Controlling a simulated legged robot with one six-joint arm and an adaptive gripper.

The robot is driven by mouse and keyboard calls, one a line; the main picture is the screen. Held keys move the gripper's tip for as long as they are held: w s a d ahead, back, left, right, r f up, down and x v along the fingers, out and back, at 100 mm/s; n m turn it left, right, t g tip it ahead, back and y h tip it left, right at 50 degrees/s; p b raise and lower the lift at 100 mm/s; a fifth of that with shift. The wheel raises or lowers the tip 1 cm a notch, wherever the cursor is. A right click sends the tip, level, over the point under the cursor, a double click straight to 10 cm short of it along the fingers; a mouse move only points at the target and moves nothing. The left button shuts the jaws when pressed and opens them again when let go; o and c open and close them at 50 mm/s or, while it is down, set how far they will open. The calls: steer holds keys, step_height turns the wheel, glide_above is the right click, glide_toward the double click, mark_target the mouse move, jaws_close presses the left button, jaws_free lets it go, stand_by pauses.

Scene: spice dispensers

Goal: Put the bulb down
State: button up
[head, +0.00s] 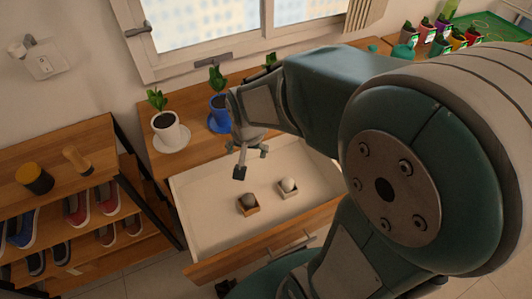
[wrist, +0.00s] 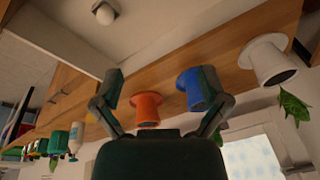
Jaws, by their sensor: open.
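Two pale round bulbs sit in small open boxes inside the pulled-out drawer (head: 205,215). One bulb (head: 247,200) is in a brown box (head: 250,211); the other bulb (head: 288,184) is in a whitish box (head: 288,194) to its right. My gripper (head: 251,162) is open and empty above the drawer's back part, behind the boxes and apart from both. In the wrist view the open fingers (wrist: 160,82) have nothing between them. One bulb (wrist: 105,14) shows at the top edge there; I cannot tell which.
Potted plants stand on the wooden counter behind the drawer: a white pot (head: 166,132), a blue pot (head: 218,113) and an orange pot (wrist: 146,112). A shoe rack (head: 60,160) is at left. More small pots (head: 430,35) stand at far right. The drawer's left part is clear.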

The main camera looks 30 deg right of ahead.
steer(key=s+r+n+t, duration=0.3)
steer(key=s+r+n, duration=0.3)
steer(key=s+r, duration=0.5)
steer(key=shift+v, duration=1.05)
